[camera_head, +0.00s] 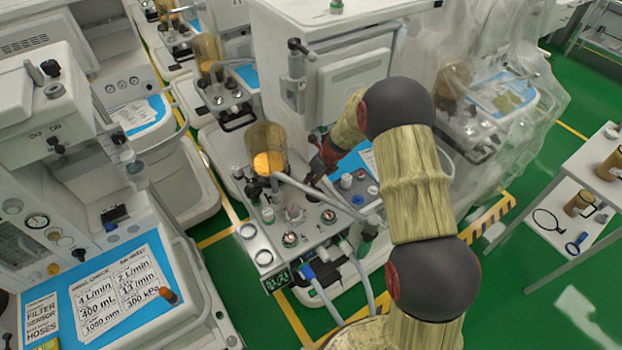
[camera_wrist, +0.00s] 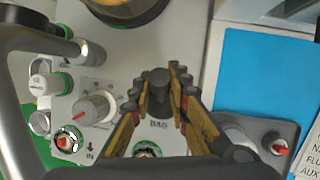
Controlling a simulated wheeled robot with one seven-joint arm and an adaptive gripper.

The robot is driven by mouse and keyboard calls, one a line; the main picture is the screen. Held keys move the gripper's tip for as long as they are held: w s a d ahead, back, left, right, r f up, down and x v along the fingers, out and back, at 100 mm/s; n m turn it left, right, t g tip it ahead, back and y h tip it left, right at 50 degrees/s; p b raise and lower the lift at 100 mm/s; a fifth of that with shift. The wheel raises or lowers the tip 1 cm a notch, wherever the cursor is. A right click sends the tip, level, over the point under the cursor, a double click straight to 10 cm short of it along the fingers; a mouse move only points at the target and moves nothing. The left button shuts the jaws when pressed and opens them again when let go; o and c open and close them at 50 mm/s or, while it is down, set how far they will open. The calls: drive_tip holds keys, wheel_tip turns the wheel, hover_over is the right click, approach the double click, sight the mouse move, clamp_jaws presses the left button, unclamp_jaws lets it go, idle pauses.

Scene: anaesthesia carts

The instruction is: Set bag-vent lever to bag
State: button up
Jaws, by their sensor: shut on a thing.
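The bag-vent lever (camera_wrist: 158,78) shows in the wrist view as a dark rounded knob, standing just above the printed word BAG on the grey panel. My gripper (camera_wrist: 165,84) is shut on it, with one finger on each side of the knob. In the head view my gripper (camera_head: 318,168) reaches down to the back right of the middle cart's panel (camera_head: 325,232). The lever is hidden there behind the gripper. The lever's base and exact angle are partly covered by the fingers.
A grey knob with a red mark (camera_wrist: 92,108) and a green-rimmed port (camera_wrist: 68,140) lie left of the fingers. A grey tube (camera_wrist: 20,90) crosses the wrist view's left side. An amber canister (camera_head: 266,150) stands beside my gripper. A blue sheet (camera_wrist: 262,85) lies to the right.

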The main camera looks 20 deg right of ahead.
clamp_jaws()
drive_tip(key=shift+s+f+t+b, duration=0.1)
drive_tip(key=shift+f+t+b, duration=0.15)
drive_tip(key=shift+b, duration=1.2)
drive_tip(key=t+b, duration=0.1)
drive_tip(key=b, duration=0.4)
drive_tip(key=s+t+y+b, duration=0.1)
drive_tip(key=b, duration=0.4)
drive_tip(key=t+b, duration=0.1)
drive_tip(key=b, duration=0.4)
drive_tip(key=shift+s+d+r, duration=0.3)
drive_tip(key=shift+d+r, duration=0.05)
drive_tip(key=shift+s+r+t+b, duration=0.15)
drive_tip(key=shift+t+b, duration=0.3)
drive_tip(key=shift+b, duration=0.65)
drive_tip(key=shift+r+y, duration=0.1)
drive_tip(key=shift+y, duration=0.2)
drive_tip(key=o, duration=0.7)
unclamp_jaws()
